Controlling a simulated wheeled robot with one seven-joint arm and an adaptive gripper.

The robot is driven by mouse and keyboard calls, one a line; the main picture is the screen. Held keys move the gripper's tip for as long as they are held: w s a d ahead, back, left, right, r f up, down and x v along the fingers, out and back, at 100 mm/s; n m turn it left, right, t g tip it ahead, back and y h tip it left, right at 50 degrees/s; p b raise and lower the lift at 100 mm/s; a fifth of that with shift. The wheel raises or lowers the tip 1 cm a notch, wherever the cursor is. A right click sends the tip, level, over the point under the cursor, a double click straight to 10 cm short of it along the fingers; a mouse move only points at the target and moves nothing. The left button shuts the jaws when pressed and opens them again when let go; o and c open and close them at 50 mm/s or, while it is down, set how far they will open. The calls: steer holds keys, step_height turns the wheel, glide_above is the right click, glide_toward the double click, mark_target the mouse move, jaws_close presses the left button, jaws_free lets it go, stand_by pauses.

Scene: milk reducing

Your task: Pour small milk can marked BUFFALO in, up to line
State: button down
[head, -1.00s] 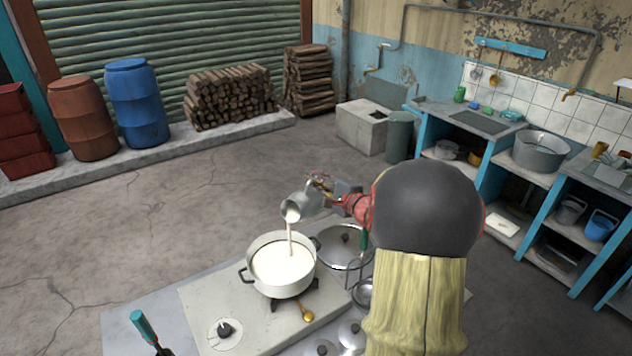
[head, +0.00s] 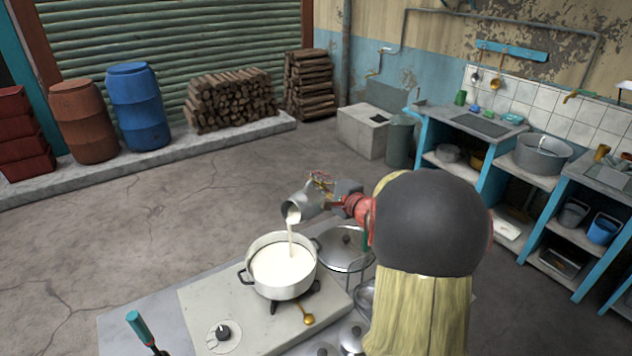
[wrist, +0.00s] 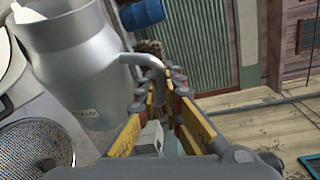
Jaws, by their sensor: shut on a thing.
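A small grey metal milk can (head: 302,206) is tilted mouth-down to the left above the pot. A white stream of milk (head: 290,239) runs from its mouth into the white two-handled pot (head: 288,292), which holds a wide pool of milk. In the wrist view the can (wrist: 85,62) fills the left side, with a small label plate on it that is only partly legible. My gripper (head: 326,183) is shut on the can's handle (wrist: 143,62); the yellow-edged fingers (wrist: 158,95) show in the wrist view. No line inside the pot can be made out.
The pot stands on a burner on the pale stove top (head: 215,310) with a knob (head: 222,331). A brass spoon (head: 307,313) lies in front. Other lids (head: 352,338) sit near my arm.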

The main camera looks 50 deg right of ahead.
steer(key=shift+a+r+n+b, duration=0.2)
steer(key=shift+a+n+b, duration=0.1)
steer(key=shift+b, duration=0.75)
steer(key=shift+f, duration=0.1)
stand_by(0.6)
